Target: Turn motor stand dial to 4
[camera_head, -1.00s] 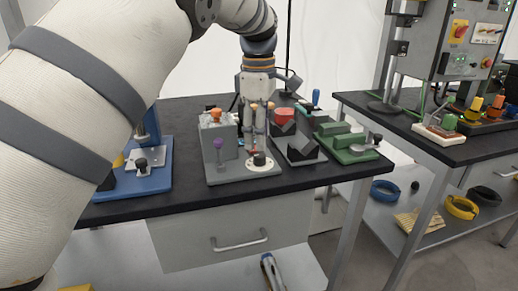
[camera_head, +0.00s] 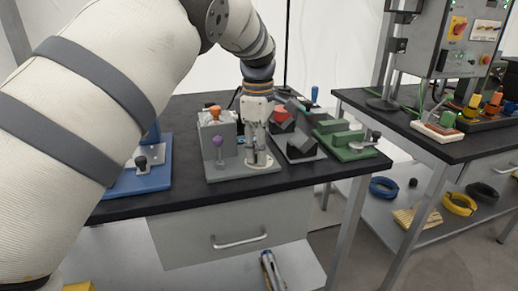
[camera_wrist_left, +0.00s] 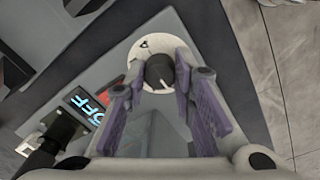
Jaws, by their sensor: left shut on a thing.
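The motor stand (camera_head: 223,173) is a grey base with a grey box on the near table. Its dial is a black knob (camera_wrist_left: 159,70) on a white round plate (camera_wrist_left: 147,51), seen in the left wrist view. My left gripper (camera_head: 260,161) reaches down over the dial at the stand's front right and mostly hides it in the head view. In the left wrist view its purple-padded fingers are shut on the knob, one on each side. A lit display (camera_wrist_left: 88,104) on the stand appears to read OFF. My right gripper is not in view.
A purple-topped lever (camera_head: 218,147) and an orange knob (camera_head: 215,111) are on the stand, left of the gripper. A grey fixture with a red part (camera_head: 280,117) and a green fixture (camera_head: 347,144) stand to the right. A blue fixture (camera_head: 145,181) is at left.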

